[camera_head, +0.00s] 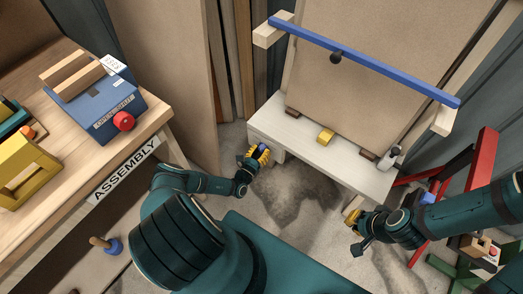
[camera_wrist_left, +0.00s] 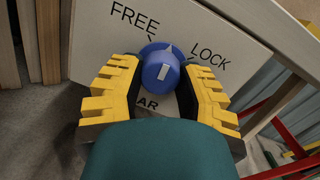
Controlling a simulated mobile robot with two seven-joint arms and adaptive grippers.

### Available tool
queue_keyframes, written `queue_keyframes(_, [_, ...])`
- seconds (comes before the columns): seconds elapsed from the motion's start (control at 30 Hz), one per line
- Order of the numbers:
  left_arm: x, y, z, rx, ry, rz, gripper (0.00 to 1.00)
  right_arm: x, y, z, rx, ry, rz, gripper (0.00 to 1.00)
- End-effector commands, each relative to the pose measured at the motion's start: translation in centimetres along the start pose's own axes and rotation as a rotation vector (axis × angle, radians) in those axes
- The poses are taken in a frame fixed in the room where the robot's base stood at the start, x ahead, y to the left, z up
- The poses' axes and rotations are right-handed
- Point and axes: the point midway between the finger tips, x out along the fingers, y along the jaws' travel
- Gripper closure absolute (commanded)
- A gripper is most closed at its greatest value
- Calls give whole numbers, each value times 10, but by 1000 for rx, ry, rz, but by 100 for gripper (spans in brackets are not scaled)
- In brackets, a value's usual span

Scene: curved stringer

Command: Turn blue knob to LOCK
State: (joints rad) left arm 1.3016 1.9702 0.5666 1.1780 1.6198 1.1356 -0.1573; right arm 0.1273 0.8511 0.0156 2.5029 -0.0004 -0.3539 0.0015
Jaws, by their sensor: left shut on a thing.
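The blue knob (camera_wrist_left: 153,54) sits on a pale panel (camera_wrist_left: 95,35) in the left wrist view. The panel is marked FREE at upper left and LOCK at upper right. The knob's light pointer lies between the FREE and LOCK ticks, pointing up and slightly right. My left gripper (camera_wrist_left: 161,74) is shut on the knob, with a yellow finger on each side. In the head view, my left gripper (camera_head: 258,154) is at the left end of the white bench, with a bit of the knob showing. My right gripper (camera_head: 353,217) is below the bench's right end; its jaw opening is unclear.
The white bench (camera_head: 325,160) bears a tall board with a blue bar (camera_head: 365,62) across it. The wooden ASSEMBLY table (camera_head: 135,130) stands left with a blue box (camera_head: 95,105). A red frame (camera_head: 470,165) stands right. Bare floor lies between.

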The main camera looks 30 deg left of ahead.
Motion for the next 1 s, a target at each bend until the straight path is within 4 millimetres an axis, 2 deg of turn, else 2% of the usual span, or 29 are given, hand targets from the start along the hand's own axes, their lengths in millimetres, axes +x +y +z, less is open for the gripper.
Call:
queue_keyframes(0.6, [1, 0, 0, 568, -39, -61, 100, -7, -3, 1, 0, -4, 0, 100])
queue_keyframes(1.0, [1, 1, 0, 808, -55, -86, 100, -10, -4, 1, 1, -6, 0, 100])
